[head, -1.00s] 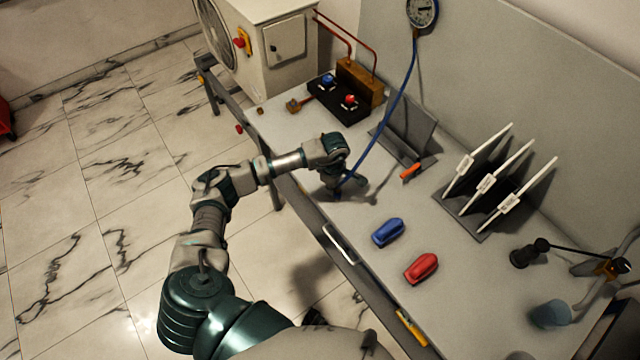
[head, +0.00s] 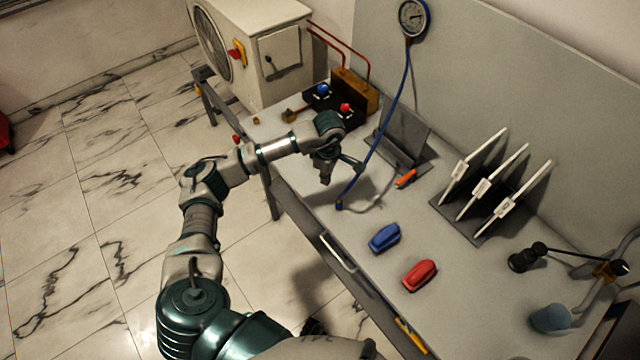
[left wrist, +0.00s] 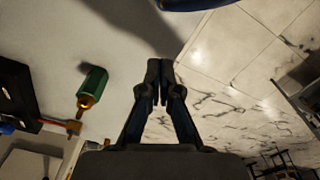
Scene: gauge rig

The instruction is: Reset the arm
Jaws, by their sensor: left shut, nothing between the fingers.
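My left arm reaches in over the bench (head: 312,212) from the left. My left gripper (head: 325,180) hangs over the bench's front edge, its fingers pointing down. In the left wrist view the two fingers of the gripper (left wrist: 160,66) meet at the tips with nothing between them. The lower end of a blue hose (head: 339,205) lies on the bench just beside the gripper, apart from it. The hose runs up to a round gauge (head: 412,17) on the back panel. My right gripper is in neither view.
A blue clamp-like piece (head: 385,238) and a red one (head: 420,275) lie on the bench. A rack with white-edged plates (head: 482,187) stands behind. A manifold block (head: 357,92) stands farther left. A green cylinder (left wrist: 93,86) shows in the left wrist view.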

